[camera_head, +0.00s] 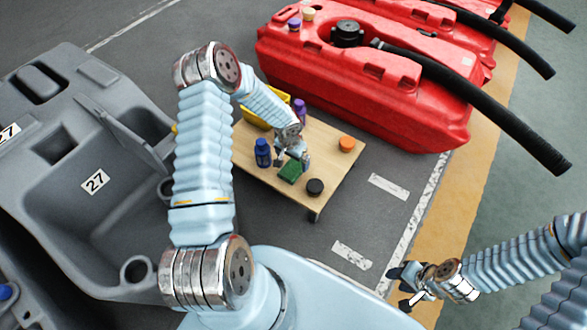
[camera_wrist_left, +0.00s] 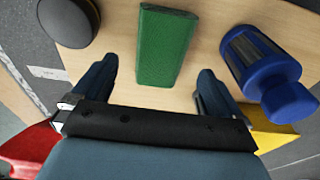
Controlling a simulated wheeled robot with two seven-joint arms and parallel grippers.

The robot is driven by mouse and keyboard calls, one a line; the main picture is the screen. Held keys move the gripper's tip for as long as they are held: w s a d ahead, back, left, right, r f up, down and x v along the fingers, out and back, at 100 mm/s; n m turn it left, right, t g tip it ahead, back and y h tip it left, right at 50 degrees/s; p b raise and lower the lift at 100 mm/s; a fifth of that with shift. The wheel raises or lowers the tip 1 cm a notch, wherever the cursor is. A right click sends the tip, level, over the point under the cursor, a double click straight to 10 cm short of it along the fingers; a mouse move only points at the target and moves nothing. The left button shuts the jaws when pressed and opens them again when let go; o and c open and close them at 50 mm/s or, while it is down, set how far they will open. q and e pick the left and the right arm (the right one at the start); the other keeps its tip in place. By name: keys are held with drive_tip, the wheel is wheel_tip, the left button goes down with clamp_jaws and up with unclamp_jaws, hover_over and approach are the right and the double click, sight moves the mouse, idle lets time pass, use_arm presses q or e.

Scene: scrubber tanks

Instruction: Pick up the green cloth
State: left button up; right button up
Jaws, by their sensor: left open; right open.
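The green cloth (camera_head: 291,171) lies on the small wooden table (camera_head: 332,180), near its front edge. It looks like a flat green block. In the left wrist view the green cloth (camera_wrist_left: 163,45) is just beyond the open fingers and roughly centred between them. My left gripper (camera_head: 291,160) is open and close over the cloth; the left wrist view shows its two fingers (camera_wrist_left: 155,90) apart with nothing between them. Whether they touch the cloth cannot be told. My right gripper (camera_head: 408,284) is open and empty at the lower right, away from the table, over the floor.
A blue bottle (camera_head: 262,152) stands left of the cloth, and a black round lid (camera_head: 315,187) sits to its right. An orange lid (camera_head: 347,144), a purple bottle (camera_head: 299,110) and a yellow tray (camera_head: 262,117) are farther back. A red tank (camera_head: 370,85) stands behind; a grey tank body (camera_head: 95,150) is left.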

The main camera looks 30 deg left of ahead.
sight(294, 166)
use_arm(q)
drive_tip(key=f, duration=0.5)
drive_tip(key=shift+w, duration=0.25)
drive_tip(key=c, duration=1)
drive_tip(key=shift+r, duration=0.1)
drive_tip(key=shift+r, duration=0.25)
wheel_tip(294, 166, up, 2)
drive_tip(key=shift+r, duration=0.25)
drive_tip(key=shift+o, duration=0.2)
drive_tip(key=s+d+r, duration=0.1)
drive_tip(key=r, duration=0.1)
drive_tip(key=s+d+r, duration=0.1)
drive_tip(key=r, duration=0.1)
drive_tip(key=s+d+r, duration=0.1)
drive_tip(key=s+r, duration=0.1)
drive_tip(key=s+d+r+b, duration=0.2)
drive_tip(key=s+d+r, duration=0.1)
drive_tip(key=s+d, duration=0.2)
drive_tip(key=shift+s+r+b, duration=0.35)
drive_tip(key=shift+s+r, duration=0.05)
drive_tip(key=shift+s, duration=0.85)
